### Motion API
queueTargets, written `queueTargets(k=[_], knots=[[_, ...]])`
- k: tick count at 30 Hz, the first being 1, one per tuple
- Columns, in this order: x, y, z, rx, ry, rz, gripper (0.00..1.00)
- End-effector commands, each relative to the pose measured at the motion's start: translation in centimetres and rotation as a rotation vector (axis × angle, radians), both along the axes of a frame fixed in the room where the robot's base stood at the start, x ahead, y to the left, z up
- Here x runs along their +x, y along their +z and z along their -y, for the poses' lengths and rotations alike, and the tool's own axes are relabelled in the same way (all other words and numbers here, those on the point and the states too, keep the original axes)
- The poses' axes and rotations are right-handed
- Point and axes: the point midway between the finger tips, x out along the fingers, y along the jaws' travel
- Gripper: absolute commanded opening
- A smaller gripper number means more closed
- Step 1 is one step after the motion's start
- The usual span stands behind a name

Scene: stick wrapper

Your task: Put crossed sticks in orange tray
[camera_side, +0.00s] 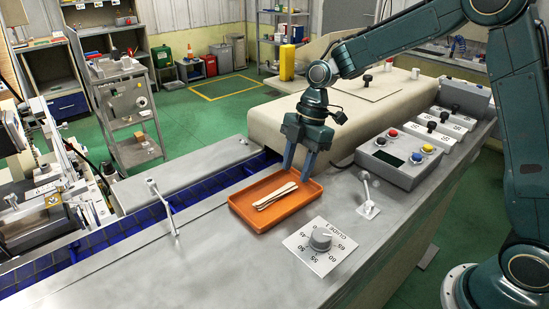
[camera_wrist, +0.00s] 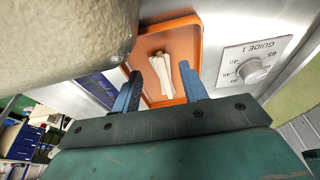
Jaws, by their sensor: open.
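The orange tray (camera_side: 262,222) lies on the grey metal worktop beside the blue conveyor. Several pale sticks (camera_side: 275,197) lie together inside the tray, some slightly crossing at a narrow angle. My gripper (camera_side: 298,172) is open and empty, pointing down above the tray's far right corner. In the wrist view the tray (camera_wrist: 184,33) and the sticks (camera_wrist: 161,72) show beyond the two blue fingers (camera_wrist: 160,85). The fingers are apart from the sticks in that view.
A guide dial (camera_side: 320,239) on a white plate stands near the tray's front right. A small lever (camera_side: 367,195) and a button box (camera_side: 402,160) are to the right. The beige machine housing (camera_side: 270,122) rises behind my gripper. The front left worktop is clear.

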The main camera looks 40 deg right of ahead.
Motion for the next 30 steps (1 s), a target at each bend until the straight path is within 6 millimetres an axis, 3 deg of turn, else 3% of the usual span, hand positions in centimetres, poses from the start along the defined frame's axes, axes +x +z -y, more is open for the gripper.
queueTargets(k=[9,15,30], knots=[[0.1,5.2,1.5,0.001,0.0,0.004,0.43],[0.0,7.6,2.2,0.002,-0.002,0.003,0.43],[-0.1,8.8,2.6,0.001,0.0,0.001,0.43]])
